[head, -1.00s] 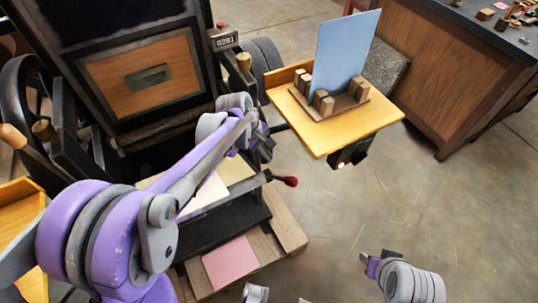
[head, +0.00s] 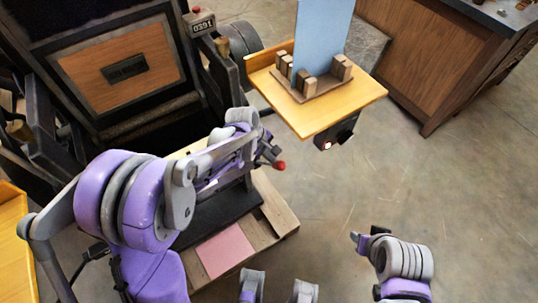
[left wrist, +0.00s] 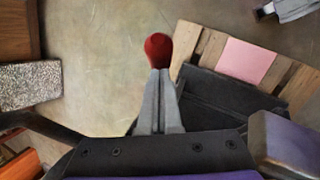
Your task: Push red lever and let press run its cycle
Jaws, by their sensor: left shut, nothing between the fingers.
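The red lever's round red knob (head: 279,165) stands out to the right of the dark press (head: 60,105). My left gripper (head: 268,157) is shut and empty, right by the knob. In the left wrist view the red knob (left wrist: 158,48) sits directly beyond the closed fingertips (left wrist: 159,74). Whether they touch it I cannot tell. The lever's shaft is mostly hidden by my gripper and arm. The end of my right arm (head: 366,240) is over the floor at lower right, away from the press; its finger opening is not clear.
A yellow tray (head: 345,108) holds a blue sheet (head: 318,45) upright among wooden blocks. A counter (head: 202,27) reads 0291. A pink sheet (head: 225,250) lies on a wooden pallet (head: 277,222). A workbench (head: 425,65) stands at upper right. The floor between is open.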

